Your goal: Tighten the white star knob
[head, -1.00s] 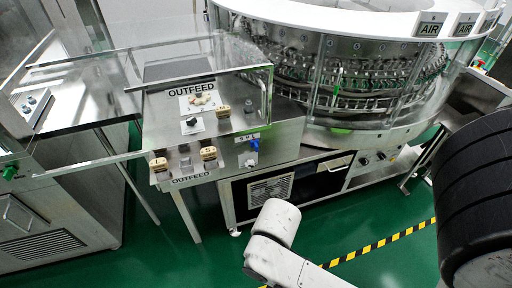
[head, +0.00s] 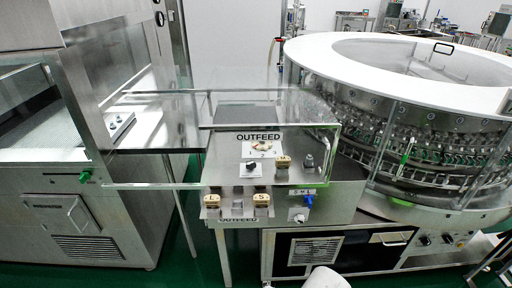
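A small white knob (head: 298,215) sits on the front of the outfeed station, just below a blue knob (head: 308,201). It is too small for me to make out a star shape. A cream, lobed knob (head: 261,146) lies on a white label under the word OUTFEED, behind the clear guard; I cannot tell which of the two is the star knob. My gripper is not in view. Only a white rounded part of my arm shows at the bottom edge, below the station.
Several tan-labelled blocks (head: 262,199) and a black knob (head: 252,165) are close by. A clear guard (head: 200,125) reaches left. The round washer (head: 440,165) stands right, a steel cabinet (head: 75,215) left. Green floor shows between cabinet and station.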

